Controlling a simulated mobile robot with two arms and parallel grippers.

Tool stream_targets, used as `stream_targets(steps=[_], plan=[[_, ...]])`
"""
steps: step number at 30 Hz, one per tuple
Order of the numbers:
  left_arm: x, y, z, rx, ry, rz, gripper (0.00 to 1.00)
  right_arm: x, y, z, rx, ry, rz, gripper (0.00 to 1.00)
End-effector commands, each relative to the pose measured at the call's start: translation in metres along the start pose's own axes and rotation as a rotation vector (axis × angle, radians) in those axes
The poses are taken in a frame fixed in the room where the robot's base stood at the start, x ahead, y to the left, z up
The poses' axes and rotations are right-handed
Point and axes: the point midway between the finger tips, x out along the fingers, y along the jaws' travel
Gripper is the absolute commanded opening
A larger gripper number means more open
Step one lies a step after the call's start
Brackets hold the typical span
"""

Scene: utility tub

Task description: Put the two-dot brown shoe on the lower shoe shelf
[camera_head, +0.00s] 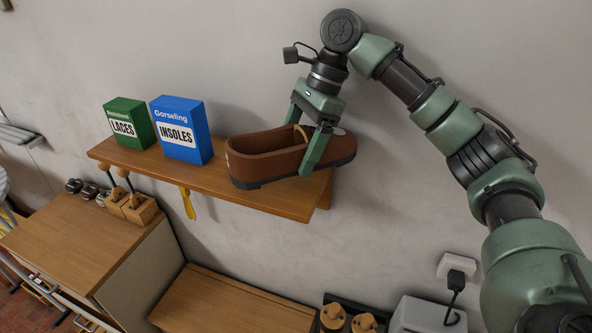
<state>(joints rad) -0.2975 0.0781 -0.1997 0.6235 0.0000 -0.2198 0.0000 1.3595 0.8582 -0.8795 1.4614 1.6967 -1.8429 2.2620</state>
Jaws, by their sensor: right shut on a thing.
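A brown shoe (262,158) with a dark sole is in my right gripper (300,148), whose fingers are shut across its middle. The shoe is at the right end of a wooden wall shelf (220,187), and its right end reaches past the shelf's edge. I cannot tell whether the sole touches the board or is just above it. Small pale marks show at the shoe's left end, too small to count. I cannot tell which surface is the lower shoe shelf. My left gripper is out of view.
A blue INSOLES box (182,130) and a green LACES box (129,124) stand on the shelf, left of the shoe. A yellow shoehorn-like thing (188,204) hangs below it. Wooden tops (85,238) (235,308) are lower down. A plug (455,279) sits in a wall socket at right.

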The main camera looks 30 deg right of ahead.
Motion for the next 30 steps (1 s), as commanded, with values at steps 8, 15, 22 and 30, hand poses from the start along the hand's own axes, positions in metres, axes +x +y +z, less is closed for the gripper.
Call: stream_targets(steps=[8,15,22,30], plan=[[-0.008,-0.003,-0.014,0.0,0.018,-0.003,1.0,0.025,0.0,-0.01,-0.002,-0.002,-0.001,0.19],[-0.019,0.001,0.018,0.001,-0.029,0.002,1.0,0.055,0.0,-0.023,-0.001,-0.001,-0.001,0.19],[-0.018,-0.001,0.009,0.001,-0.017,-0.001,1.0,0.061,0.0,-0.025,-0.004,-0.002,-0.003,0.19],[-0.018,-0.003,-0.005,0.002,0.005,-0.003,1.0,0.064,0.0,-0.026,-0.003,-0.001,-0.001,1.0]])
